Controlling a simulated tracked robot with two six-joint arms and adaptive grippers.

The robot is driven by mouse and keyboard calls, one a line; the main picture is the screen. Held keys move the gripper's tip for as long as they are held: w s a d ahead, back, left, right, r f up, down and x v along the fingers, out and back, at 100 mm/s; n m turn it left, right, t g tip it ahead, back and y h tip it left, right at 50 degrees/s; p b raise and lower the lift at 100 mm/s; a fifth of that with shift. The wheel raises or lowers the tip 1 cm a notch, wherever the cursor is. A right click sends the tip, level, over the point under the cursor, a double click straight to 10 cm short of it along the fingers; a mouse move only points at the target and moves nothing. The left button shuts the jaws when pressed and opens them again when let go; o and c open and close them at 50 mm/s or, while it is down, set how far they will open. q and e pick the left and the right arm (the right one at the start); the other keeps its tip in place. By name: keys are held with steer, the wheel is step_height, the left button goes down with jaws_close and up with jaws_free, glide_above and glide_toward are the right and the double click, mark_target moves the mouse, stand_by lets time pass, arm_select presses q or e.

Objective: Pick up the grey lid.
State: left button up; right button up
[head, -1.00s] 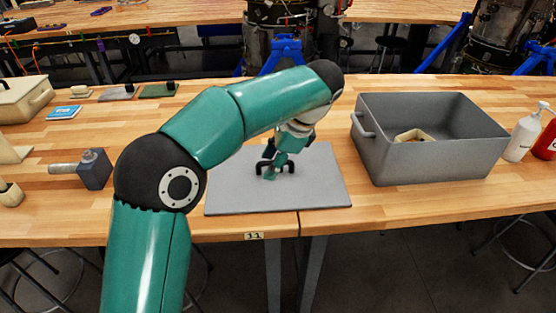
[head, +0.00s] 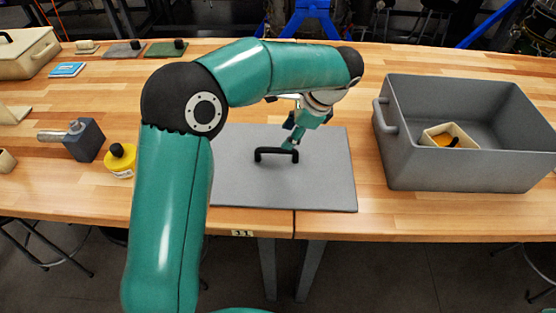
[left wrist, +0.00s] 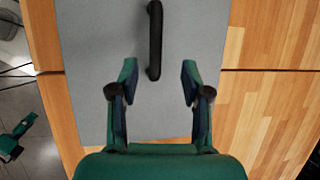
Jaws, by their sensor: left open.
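The grey lid (head: 240,184) is a flat plate lying on the wooden bench, with a black bar handle (head: 276,154) standing up near its middle. In the left wrist view the lid (left wrist: 195,35) lies below the fingers, and its handle (left wrist: 154,40) runs lengthwise ahead of the gap. My left gripper (head: 292,138) is over the lid, just behind the handle's right end in the head view. In the left wrist view the left gripper (left wrist: 152,82) is open and empty, its fingers on either side of the handle's near end. My right gripper does not show.
A grey open bin (head: 432,164) stands right of the lid, with a small cream box (head: 462,136) inside. On the left are a dark grey block with a spout (head: 86,140), a yellow container (head: 120,163) and a cream case (head: 28,52). Bare bench lies around the lid.

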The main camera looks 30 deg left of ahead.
mark_target(278, 148)
arm_select(q)
steer(key=x, duration=0.3)
steer(key=shift+a+f, duration=0.1)
steer(key=shift+f, duration=0.05)
steer(key=shift+s+p+x, duration=0.1)
steer(key=shift+p+x, duration=0.2)
steer(key=shift+x, duration=1)
steer(key=shift+s+p+x, duration=0.15)
steer(key=shift+p+x, duration=0.15)
steer(key=shift+x, duration=1.05)
jaws_close()
